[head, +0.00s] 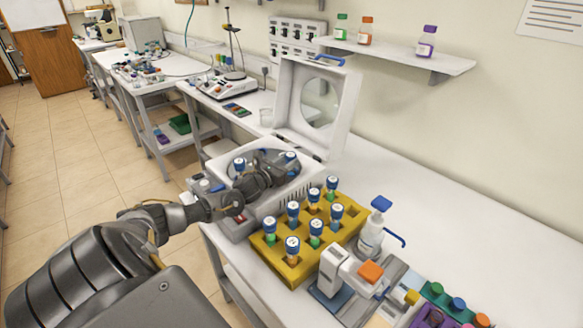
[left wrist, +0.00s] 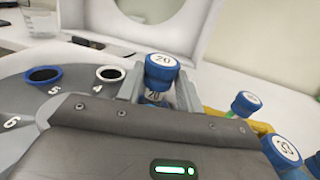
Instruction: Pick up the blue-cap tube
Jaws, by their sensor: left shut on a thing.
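My left gripper (head: 284,163) is over the right side of the open centrifuge (head: 217,166). In the left wrist view its fingers (left wrist: 158,95) are shut on a blue-cap tube (left wrist: 161,70) marked 20. The cap of this tube (head: 291,155) also shows in the head view. The tube is upright; its lower part is hidden, so I cannot tell whether it is clear of the rotor. Another blue-cap tube (head: 239,163) stands at the rotor's left. Several more stand in the yellow rack (head: 262,252). My right gripper is not in view.
The raised centrifuge lid (head: 290,100) stands behind my gripper. In the left wrist view, rotor holes 5 (left wrist: 43,75) and 4 (left wrist: 110,74) are empty. The table (head: 440,220) at the right is clear.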

